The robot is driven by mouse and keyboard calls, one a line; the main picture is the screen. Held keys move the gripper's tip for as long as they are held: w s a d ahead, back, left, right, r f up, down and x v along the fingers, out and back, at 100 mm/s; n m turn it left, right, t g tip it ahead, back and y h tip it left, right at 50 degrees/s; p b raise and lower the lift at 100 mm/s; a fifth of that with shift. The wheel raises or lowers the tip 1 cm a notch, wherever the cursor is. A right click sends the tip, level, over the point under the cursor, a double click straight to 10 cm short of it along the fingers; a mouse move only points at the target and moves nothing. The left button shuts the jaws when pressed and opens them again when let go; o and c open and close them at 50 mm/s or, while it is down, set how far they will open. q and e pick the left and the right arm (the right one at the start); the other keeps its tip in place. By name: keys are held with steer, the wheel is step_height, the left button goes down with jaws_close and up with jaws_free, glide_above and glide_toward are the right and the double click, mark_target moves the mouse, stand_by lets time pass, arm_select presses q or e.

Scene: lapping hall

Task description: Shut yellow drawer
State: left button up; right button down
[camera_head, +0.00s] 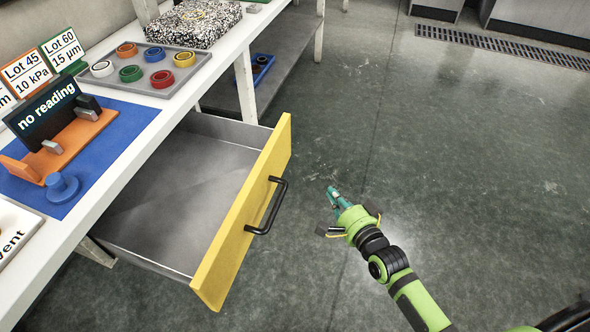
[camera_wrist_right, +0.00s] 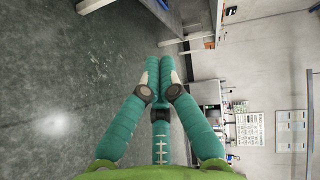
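The yellow drawer (camera_head: 243,216) stands pulled well out from under the white bench in the head view. Its grey inside looks empty, and its front carries a black bar handle (camera_head: 270,208). My right gripper (camera_head: 335,193) is to the right of the handle, in front of the drawer and apart from it. In the right wrist view its teal fingers (camera_wrist_right: 159,72) are together at the tips, with nothing seen between them. My left gripper is not in view.
The white bench (camera_head: 190,95) holds a grey tray (camera_head: 187,66) of coloured rings, a speckled block (camera_head: 195,22), a blue mat (camera_head: 130,125) with a "no reading" display (camera_head: 45,110), and lot cards. A blue bin (camera_head: 265,65) sits on the lower shelf. Open floor lies right of the drawer.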

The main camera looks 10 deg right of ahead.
step_height(320, 180, up, 6)
steer(key=w+a+m+t+y+b, duration=0.1)
steer(key=m+t, duration=0.1)
steer(key=b, duration=0.2)
glide_toward(287, 137)
steer(key=w+d, duration=0.2)
steer(key=w, duration=0.2)
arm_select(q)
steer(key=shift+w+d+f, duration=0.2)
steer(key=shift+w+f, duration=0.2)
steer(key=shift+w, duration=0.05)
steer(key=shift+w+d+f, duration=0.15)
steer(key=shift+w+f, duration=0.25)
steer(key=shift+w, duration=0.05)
arm_select(e)
steer(key=shift+w+a, duration=0.35)
steer(key=shift+a, duration=0.45)
steer(key=shift+w+a, duration=0.4)
steer(key=shift+a, duration=0.4)
steer(key=shift+f, duration=0.1)
